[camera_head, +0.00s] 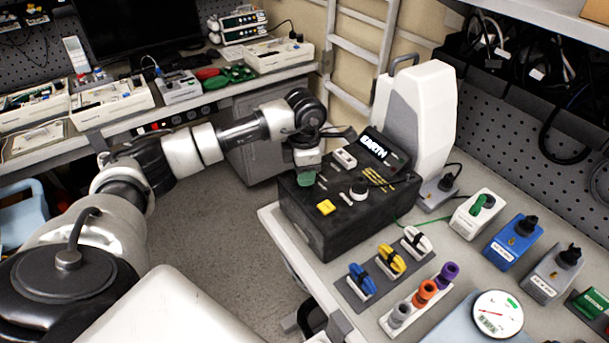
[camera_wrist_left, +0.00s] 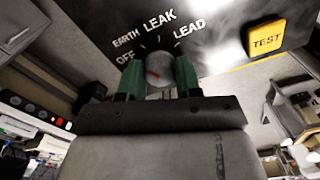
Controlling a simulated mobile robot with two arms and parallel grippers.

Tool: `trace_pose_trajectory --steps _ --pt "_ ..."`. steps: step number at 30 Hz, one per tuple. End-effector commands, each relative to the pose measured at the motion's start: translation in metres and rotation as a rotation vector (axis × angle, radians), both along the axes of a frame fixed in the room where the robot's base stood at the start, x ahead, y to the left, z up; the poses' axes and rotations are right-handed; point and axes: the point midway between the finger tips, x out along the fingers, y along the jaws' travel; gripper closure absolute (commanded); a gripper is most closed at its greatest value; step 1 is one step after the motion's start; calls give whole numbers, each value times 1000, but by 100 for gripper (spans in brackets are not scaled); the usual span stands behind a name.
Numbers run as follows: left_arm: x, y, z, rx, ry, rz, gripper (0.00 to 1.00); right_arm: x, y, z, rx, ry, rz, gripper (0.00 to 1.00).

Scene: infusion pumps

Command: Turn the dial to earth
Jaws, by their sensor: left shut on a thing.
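In the left wrist view, the round grey dial (camera_wrist_left: 160,66) sits on the box's panel, with a red mark slanting to the left. The labels OFF, EARTH, LEAK and LEAD are arranged around it. My left gripper (camera_wrist_left: 159,78) has its green fingers on either side of the dial, shut on it. In the head view, my left gripper (camera_head: 306,178) is over the box's near left part and hides the dial. My right gripper is not in view.
A yellow TEST button (camera_head: 326,207) and a white-topped knob (camera_head: 358,188) are on the same panel. A white device (camera_head: 418,110) stands behind the box. Coloured clamps (camera_head: 391,259), jacks (camera_head: 425,291) and a round gauge (camera_head: 496,314) lie to the right.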

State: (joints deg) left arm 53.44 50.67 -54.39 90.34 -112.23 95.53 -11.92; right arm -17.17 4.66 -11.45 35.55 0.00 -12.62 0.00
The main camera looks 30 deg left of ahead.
Motion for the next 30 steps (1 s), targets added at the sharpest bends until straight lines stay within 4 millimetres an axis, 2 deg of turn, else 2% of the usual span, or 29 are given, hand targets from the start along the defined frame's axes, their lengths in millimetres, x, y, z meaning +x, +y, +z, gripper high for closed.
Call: trace_pose_trajectory --steps 16,17,21,30 --pt "1 0 2 0 -4 -27 89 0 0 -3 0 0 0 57" --pt "1 0 2 -1 -5 -27 63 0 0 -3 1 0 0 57" --pt "1 0 2 -1 -4 -27 41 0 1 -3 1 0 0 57" --pt "0 0 2 -1 -2 -27 41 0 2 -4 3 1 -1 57"
